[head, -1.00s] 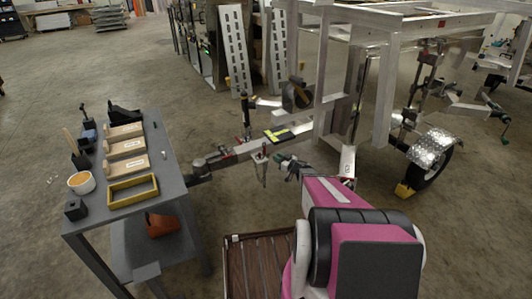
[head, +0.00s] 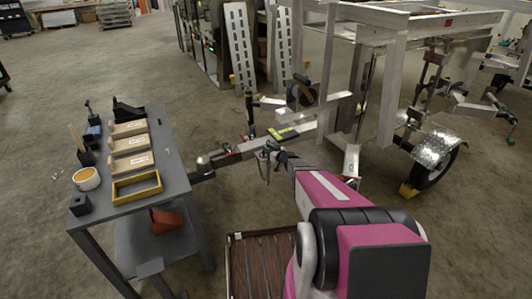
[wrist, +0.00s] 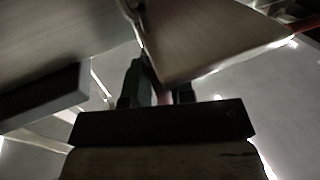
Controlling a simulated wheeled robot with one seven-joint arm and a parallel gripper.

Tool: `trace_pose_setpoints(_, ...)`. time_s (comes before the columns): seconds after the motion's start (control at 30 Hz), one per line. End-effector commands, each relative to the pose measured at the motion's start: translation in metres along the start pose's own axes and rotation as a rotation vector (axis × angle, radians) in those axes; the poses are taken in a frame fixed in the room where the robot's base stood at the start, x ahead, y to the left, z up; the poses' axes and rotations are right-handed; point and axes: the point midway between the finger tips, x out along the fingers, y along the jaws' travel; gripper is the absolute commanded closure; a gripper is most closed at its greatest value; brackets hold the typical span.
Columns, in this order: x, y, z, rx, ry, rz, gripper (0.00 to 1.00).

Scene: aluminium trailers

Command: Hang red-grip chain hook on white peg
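My gripper (head: 270,155) is at the trailer drawbar (head: 238,152) in the head view, beside or around a small grey hanging piece. I cannot tell whether this piece is the chain hook. In the wrist view the two dark fingers of my gripper (wrist: 160,92) stand apart, with a narrow dull-reddish thing (wrist: 163,97) between them. It may be the red grip, but the view is too dark to tell whether the fingers press on it. The hook's shape is not clear. I cannot make out the white peg for sure.
A grey cart (head: 178,182) stands left, holding wooden blocks (head: 131,144), a yellow-rimmed tray (head: 137,187) and an orange-filled cup (head: 87,178). The trailer frame (head: 392,85) and its wheel (head: 436,165) fill the right. A brown slatted tray (head: 262,265) is below. Open floor lies at far left.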

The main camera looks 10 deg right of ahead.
Motion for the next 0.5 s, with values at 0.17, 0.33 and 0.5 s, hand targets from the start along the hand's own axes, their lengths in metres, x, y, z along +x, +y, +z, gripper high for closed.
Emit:
trace_pose_setpoints(0.17, -0.0006, -0.0002, -0.0002, 0.0, 0.0, 0.0, 0.87)
trace_pose_setpoints(0.33, -0.0007, -0.0003, -0.0005, 0.001, 0.001, 0.0, 1.0)
trace_pose_setpoints(0.5, -0.0008, -0.0003, -0.0006, 0.001, 0.001, 0.0, 1.0)
